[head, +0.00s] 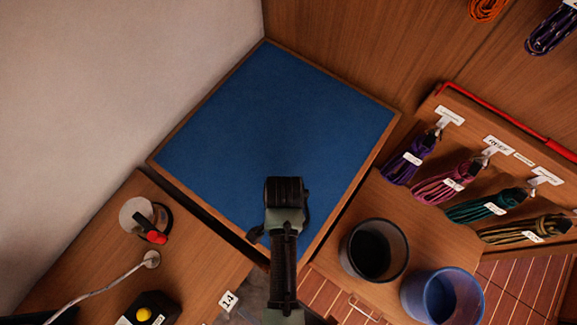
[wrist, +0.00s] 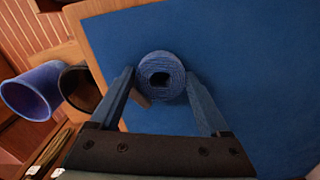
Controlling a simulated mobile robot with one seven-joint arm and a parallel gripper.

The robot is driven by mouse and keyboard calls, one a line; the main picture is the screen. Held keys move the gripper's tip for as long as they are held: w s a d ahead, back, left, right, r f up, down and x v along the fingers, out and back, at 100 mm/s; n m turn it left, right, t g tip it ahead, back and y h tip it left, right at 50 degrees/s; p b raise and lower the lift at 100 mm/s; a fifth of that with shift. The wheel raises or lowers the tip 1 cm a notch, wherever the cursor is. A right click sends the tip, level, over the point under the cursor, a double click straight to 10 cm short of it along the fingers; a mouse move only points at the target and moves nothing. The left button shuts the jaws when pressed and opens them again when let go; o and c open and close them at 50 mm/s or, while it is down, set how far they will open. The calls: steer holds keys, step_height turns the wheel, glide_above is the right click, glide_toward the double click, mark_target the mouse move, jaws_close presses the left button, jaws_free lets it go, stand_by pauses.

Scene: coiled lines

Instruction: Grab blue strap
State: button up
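The blue strap (wrist: 147,62) is a round coil with a dark hole in its middle, in the wrist view. It is on the blue mat (wrist: 240,40), which also shows in the head view (head: 270,120). My gripper (wrist: 160,74) is open, with one finger to the left and one to the right of the coil. Narrow gaps show between fingers and coil; I cannot tell whether the tips are down at its height. A small tan piece shows by the left finger. In the head view my arm hides the strap and fingers.
A black cup (head: 374,250) and a blue cup (head: 442,298) stand right of the mat. Several labelled coiled lines hang on a wooden rack (head: 470,115) at the right. A winch-like fitting with a red handle (head: 150,232) is at left. The mat's far part is clear.

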steer(key=c, duration=0.9)
steer(key=shift+r, duration=0.15)
